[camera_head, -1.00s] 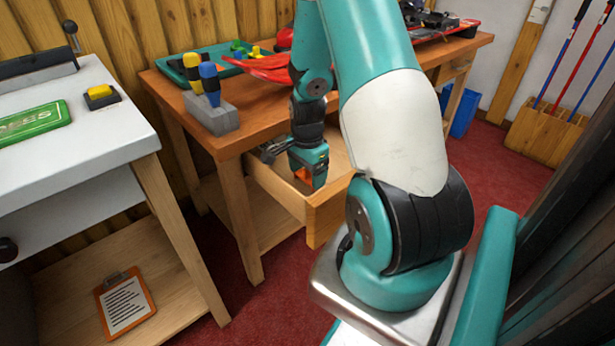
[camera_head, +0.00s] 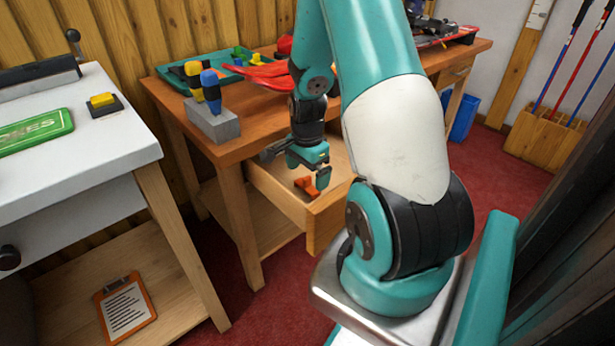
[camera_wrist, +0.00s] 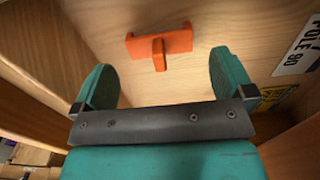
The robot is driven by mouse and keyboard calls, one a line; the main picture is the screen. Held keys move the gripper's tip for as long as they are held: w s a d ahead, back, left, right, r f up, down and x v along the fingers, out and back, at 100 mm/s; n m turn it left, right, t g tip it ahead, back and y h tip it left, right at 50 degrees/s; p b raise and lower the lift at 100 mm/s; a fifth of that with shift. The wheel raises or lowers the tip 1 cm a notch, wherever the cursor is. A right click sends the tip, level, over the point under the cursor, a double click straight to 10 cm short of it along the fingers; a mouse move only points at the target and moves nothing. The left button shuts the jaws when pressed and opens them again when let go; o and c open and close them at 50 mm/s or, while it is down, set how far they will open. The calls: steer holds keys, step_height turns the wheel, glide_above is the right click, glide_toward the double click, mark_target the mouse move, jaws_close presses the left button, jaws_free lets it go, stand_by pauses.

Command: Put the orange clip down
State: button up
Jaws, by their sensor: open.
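The orange clip (camera_head: 306,186) lies in the open drawer (camera_head: 328,215) of the wooden bench. In the wrist view the clip (camera_wrist: 159,45) rests on the drawer's bare wooden floor, just beyond and between my fingertips. My gripper (camera_head: 307,176) is inside the drawer opening, above the clip. Its two teal fingers (camera_wrist: 169,75) are spread wide and nothing is between them. The clip appears apart from both fingers.
Labels (camera_wrist: 300,50) lie at the drawer's right side in the wrist view. On the bench top (camera_head: 240,145) stand a grey block (camera_head: 212,123) with screwdrivers and a green tray (camera_head: 175,76). A white-topped bench (camera_head: 75,160) is at left.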

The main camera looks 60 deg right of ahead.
mark_target(308, 177)
step_height(308, 177, up, 9)
steer(key=p, duration=0.2)
steer(key=w+a+r+n+y, duration=0.1)
steer(key=a+r+n, duration=0.25)
steer(key=a, duration=0.25)
steer(key=w+a+r+n+t, duration=0.1)
steer(key=a+r+n, duration=0.25)
steer(key=a, duration=0.25)
steer(key=w+a+r+n+y, duration=0.1)
steer(key=a+r+n, duration=0.1)
steer(key=a+n, duration=0.35)
steer(key=s+a+r+n+y, duration=0.1)
steer(key=s+a+r+n, duration=0.2)
steer(key=s+a+n, duration=0.4)
steer(key=s+a+r+n+g+y, duration=0.1)
steer(key=s+a+r+n, duration=0.3)
steer(key=a, duration=0.7)
steer(key=s+n, duration=0.2)
steer(key=n, duration=0.2)
steer(key=shift+s+r, duration=0.25)
steer(key=shift+s, duration=0.1)
